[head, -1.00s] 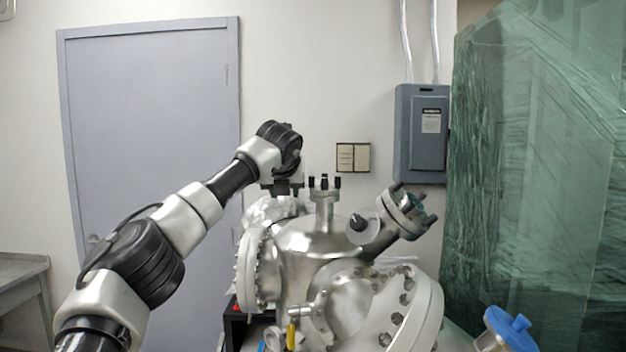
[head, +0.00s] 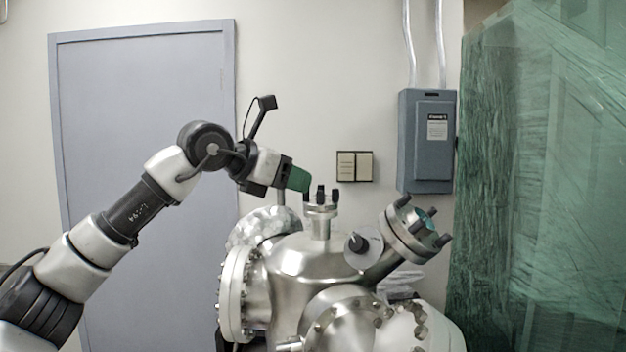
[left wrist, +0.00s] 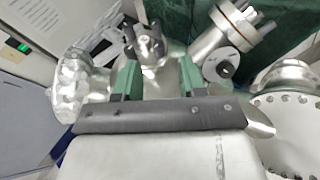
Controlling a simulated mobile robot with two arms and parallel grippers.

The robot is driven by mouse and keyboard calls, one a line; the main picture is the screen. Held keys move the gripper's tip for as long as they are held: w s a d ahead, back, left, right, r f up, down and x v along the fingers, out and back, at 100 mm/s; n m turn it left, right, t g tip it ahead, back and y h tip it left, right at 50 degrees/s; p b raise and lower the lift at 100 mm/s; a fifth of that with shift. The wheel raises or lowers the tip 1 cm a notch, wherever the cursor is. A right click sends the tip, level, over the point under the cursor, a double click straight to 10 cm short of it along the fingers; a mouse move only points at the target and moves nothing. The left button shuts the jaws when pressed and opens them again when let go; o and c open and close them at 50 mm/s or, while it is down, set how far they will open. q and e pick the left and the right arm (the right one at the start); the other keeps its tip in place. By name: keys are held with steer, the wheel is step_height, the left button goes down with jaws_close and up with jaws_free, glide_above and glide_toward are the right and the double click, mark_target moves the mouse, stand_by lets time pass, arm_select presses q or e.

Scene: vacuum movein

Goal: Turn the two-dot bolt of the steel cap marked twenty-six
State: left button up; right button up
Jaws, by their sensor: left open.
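A steel vacuum chamber (head: 305,262) stands at the lower middle of the head view. On its top is a small upright port (head: 320,215) with several black bolts (head: 320,194). An angled port with a glassy end (head: 415,228) and black bolts rises to the right. I cannot read the number twenty-six or any dots on either. My left gripper (head: 299,180), with green fingers, points right, just left of the upright port's bolts. In the left wrist view the green fingers (left wrist: 160,78) are apart and empty, with the upright port (left wrist: 148,48) beyond the gap. My right gripper is not in view.
A round plate with a black knob (head: 357,243) sits between the two ports. A large bolted flange (head: 240,295) faces left, and a foil-wrapped part (head: 262,226) is behind it. Green plastic sheeting (head: 540,180) hangs at right.

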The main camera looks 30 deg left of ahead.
mark_target(320, 197)
arm_select(q)
steer(key=p+x, duration=0.1)
steer(key=x, duration=0.4)
steer(key=shift+w+f+p, duration=0.1)
steer(key=shift+w+p, duration=0.15)
steer(key=shift+p, duration=0.15)
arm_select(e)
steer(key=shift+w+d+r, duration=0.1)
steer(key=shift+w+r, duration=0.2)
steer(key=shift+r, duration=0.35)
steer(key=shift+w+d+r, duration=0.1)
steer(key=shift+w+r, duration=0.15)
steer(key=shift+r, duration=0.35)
arm_select(q)
jaws_close()
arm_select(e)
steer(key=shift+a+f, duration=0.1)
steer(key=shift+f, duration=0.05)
